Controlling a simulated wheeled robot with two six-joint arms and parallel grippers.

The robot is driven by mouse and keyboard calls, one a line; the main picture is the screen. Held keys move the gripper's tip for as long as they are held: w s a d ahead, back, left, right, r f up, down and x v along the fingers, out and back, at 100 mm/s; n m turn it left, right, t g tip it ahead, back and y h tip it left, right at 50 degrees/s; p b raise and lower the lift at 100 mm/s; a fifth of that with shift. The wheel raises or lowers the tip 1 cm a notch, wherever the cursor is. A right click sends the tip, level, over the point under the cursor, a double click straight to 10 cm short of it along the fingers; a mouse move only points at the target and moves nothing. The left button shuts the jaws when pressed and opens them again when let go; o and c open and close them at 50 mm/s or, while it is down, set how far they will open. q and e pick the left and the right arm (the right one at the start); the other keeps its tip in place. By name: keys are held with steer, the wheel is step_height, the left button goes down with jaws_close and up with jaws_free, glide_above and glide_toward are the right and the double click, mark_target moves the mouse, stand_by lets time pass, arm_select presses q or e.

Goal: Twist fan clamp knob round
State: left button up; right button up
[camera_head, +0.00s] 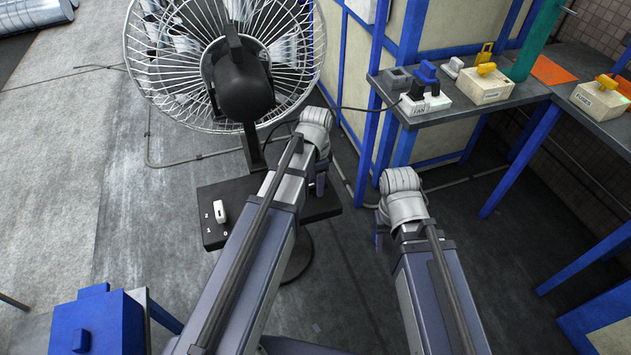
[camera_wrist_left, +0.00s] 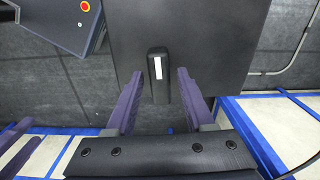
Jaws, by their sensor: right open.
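The fan (camera_head: 240,80) with its round wire guard stands at upper left in the head view, on a post rising from a black box (camera_head: 212,232). In the left wrist view a black bar-shaped knob (camera_wrist_left: 160,88) with a white stripe stands out at the edge of a dark panel (camera_wrist_left: 215,40). My left gripper (camera_head: 321,186) is open at the box's right end, its purple fingers on either side of the knob with gaps showing. The arm hides the knob in the head view. My right gripper (camera_head: 379,238) is open and empty, right of the box.
A grey bench (camera_head: 440,112) at upper right holds a white block marked FAN (camera_head: 425,103) and a cream box (camera_head: 484,88). Blue frame posts (camera_head: 368,140) stand behind my grippers. A blue box (camera_head: 98,322) is at lower left. A cable runs along the floor.

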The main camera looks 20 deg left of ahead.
arm_select(q)
steer(key=o, duration=0.4)
steer(key=shift+c, duration=0.2)
steer(key=shift+r, duration=0.1)
step_height(320, 180, up, 7)
steer(key=p, duration=0.7)
steer(key=s+d+n+y, duration=0.1)
steer(key=s+d+n, duration=0.5)
steer(key=s+d, duration=0.4)
steer(key=s, duration=0.4)
steer(key=shift+s+d+n, duration=0.15)
steer(key=shift+d+n, duration=0.1)
steer(key=shift+n, duration=0.05)
